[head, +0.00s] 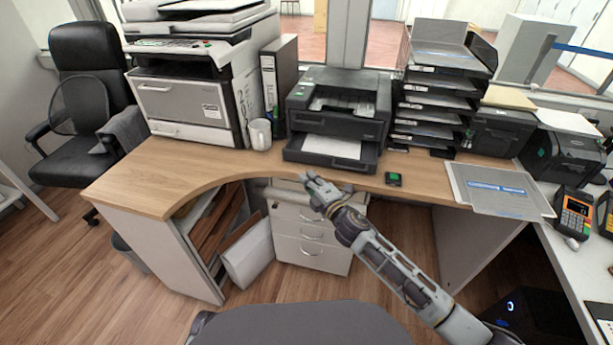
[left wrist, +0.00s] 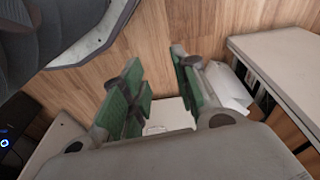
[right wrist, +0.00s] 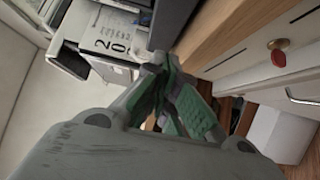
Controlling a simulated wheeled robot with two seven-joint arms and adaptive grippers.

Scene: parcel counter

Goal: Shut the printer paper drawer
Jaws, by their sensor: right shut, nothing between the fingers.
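The black printer (head: 345,105) stands on the desk. Its paper drawer (head: 330,155) sticks out at the front towards the desk's front edge, with white paper in it. My right gripper (head: 313,185) is shut and empty, just in front of the desk edge and below the drawer front, apart from it. In the right wrist view the shut fingers (right wrist: 165,75) point at a dark edge that looks like the drawer, beside the wooden desk edge. My left gripper (left wrist: 155,60) shows only in its wrist view, open and empty, above the floor.
A large copier (head: 195,85), a white mug (head: 260,134) and a binder stand left of the printer. A black tray stack (head: 430,100) is to its right. A small dark device with a green screen (head: 393,179) lies near the desk edge. A drawer cabinet (head: 310,228) is underneath.

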